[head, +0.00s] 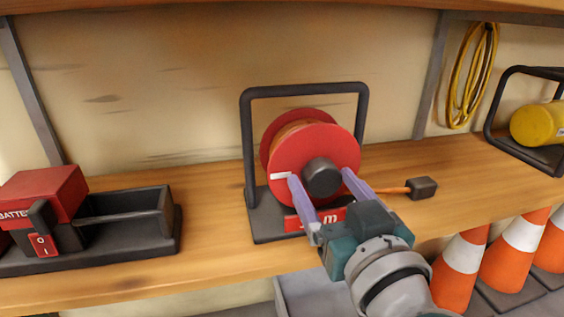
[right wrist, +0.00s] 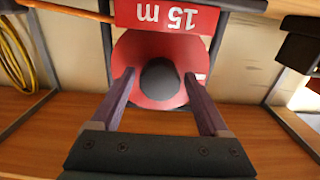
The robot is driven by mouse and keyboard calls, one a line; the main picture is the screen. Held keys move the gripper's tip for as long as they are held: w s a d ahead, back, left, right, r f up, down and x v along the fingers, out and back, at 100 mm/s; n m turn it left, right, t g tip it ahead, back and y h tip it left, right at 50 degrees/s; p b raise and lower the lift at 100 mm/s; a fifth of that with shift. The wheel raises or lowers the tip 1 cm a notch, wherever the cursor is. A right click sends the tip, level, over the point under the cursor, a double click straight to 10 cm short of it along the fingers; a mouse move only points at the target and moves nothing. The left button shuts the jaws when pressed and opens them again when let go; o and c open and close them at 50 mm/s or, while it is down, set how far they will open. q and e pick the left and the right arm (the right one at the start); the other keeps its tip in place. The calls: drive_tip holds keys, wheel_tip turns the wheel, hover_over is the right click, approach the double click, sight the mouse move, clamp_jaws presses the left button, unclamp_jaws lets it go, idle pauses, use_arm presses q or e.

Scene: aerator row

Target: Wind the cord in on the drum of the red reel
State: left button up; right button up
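The red reel (head: 290,152) stands upright in a black frame (head: 246,140) on the wooden shelf, with orange-brown cord on its drum. A white mark shows at the left of its front disc. The dark round hub knob (head: 322,177) sticks out from the disc; it also shows in the right wrist view (right wrist: 160,80). An orange cord (head: 392,190) runs out right to a dark plug block (head: 423,188) on the shelf. My right gripper (head: 320,176) is open, its purple fingers on either side of the knob, with gaps visible in the right wrist view. My left gripper is out of view.
A red battery box (head: 55,186) with a black tray (head: 125,244) stands at left. A yellow reel (head: 540,125) in a black frame is at far right, near a hanging yellow coil (head: 458,85). Several orange cones (head: 460,270) stand below the shelf at right.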

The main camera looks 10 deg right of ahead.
drive_tip(key=c, duration=1.1)
drive_tip(key=m, duration=0.4)
drive_tip(key=shift+p, duration=0.3)
drive_tip(key=m, duration=0.5)
drive_tip(key=shift+a, duration=0.1)
drive_tip(key=m, duration=0.5)
drive_tip(key=shift+r, duration=0.1)
drive_tip(key=m, duration=0.3)
drive_tip(key=shift+b, duration=0.35)
drive_tip(key=shift+m, duration=0.5)
